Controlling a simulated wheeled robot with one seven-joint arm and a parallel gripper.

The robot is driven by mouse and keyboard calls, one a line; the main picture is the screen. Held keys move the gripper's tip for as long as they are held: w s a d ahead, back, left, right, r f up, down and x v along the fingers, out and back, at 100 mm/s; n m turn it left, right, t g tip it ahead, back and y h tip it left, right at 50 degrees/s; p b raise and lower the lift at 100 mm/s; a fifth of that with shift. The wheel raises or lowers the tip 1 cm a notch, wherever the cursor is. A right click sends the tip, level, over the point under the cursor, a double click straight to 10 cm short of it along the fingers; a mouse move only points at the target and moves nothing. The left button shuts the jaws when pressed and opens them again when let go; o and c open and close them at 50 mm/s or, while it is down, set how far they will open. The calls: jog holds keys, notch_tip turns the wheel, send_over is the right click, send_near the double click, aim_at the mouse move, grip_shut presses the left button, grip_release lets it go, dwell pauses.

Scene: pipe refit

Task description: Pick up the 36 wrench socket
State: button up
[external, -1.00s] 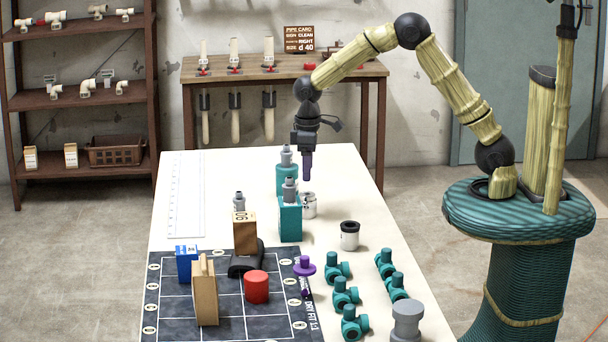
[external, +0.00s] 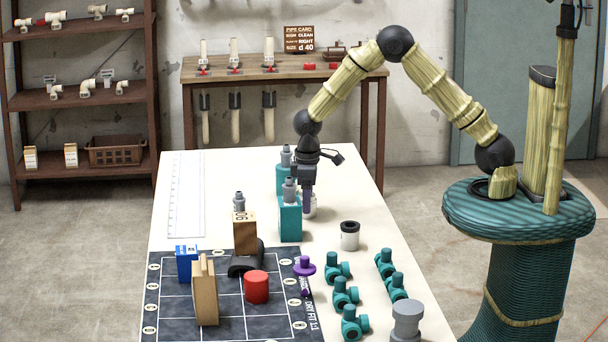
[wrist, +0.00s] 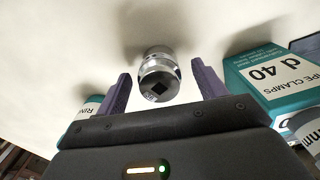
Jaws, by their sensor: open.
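The wrench socket (wrist: 158,75) is a shiny metal cylinder with a dark square hole facing the camera in the wrist view. Its number is too small to read. In the external view a sliver of the socket (external: 311,209) shows behind the fingers, on the white table. My gripper (external: 306,210) points down over it, beside the teal box. In the wrist view the two purple fingers of my gripper (wrist: 162,88) stand apart on either side of the socket, with gaps visible. Contact cannot be seen.
A teal pipe clamps box (external: 290,220) stands close left of my gripper, with another teal container (external: 284,178) behind. A white cylinder with a black top (external: 349,236) stands to the right. Teal fittings (external: 345,293) and a dark mat (external: 175,320) lie nearer the front.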

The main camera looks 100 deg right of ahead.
jog(key=shift+f, duration=0.95)
jog(key=c, duration=1.2)
jog(key=shift+c, duration=0.2)
jog(key=shift+r, duration=0.15)
notch_tip(320, 180, up, 10)
jog(key=shift+f, duration=0.1)
